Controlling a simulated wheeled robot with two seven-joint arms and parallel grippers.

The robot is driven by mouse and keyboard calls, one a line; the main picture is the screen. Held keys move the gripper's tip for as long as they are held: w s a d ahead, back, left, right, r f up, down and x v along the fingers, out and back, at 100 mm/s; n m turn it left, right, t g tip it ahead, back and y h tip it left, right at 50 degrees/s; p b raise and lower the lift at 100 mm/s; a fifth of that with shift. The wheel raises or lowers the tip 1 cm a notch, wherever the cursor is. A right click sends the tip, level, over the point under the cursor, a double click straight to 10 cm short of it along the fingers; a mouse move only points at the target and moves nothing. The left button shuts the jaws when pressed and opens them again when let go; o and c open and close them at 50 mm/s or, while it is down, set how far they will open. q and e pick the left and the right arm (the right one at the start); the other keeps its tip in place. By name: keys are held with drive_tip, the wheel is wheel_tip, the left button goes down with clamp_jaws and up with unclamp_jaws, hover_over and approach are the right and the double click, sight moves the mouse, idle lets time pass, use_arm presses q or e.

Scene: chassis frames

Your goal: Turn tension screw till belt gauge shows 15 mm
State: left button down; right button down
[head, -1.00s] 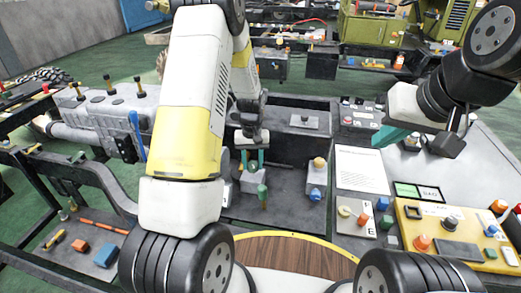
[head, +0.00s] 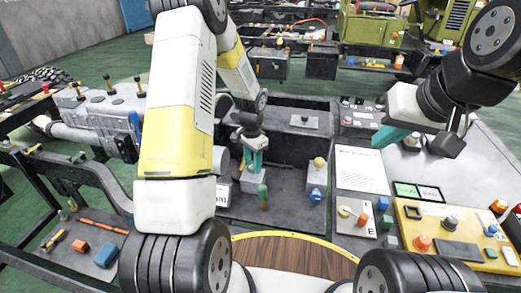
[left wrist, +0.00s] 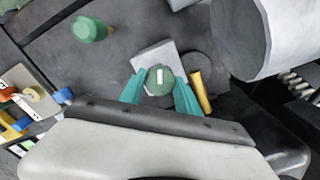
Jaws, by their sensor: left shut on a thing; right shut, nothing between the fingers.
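The tension screw (left wrist: 160,76) appears as a round green knob with a white mark, over a grey block in the left wrist view. My left gripper (left wrist: 160,92) has its teal fingers on both sides of the knob, shut on it. In the head view the left gripper (head: 253,162) points down at the grey block (head: 250,184), and the knob is hidden there. A white scale with dark marks (head: 222,194), possibly the belt gauge, is partly hidden by my left arm; its reading is too small to tell. My right gripper (head: 388,136) is shut and empty, above the right-hand panel.
A green-topped post (head: 262,191) stands close in front of the block. A grey cylinder (left wrist: 270,40) lies beside the screw. A yellow rod (left wrist: 200,92) is near the right finger. Another post with blue and yellow parts (head: 317,178) and a white sheet (head: 361,170) are to the right.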

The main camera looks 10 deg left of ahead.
use_arm(q)
drive_tip(key=shift+m, duration=0.7)
drive_tip(key=c, duration=0.9)
unclamp_jaws()
drive_tip(key=shift+r, duration=0.1)
wheel_tip(320, 180, up, 8)
drive_tip(key=shift+f, duration=0.2)
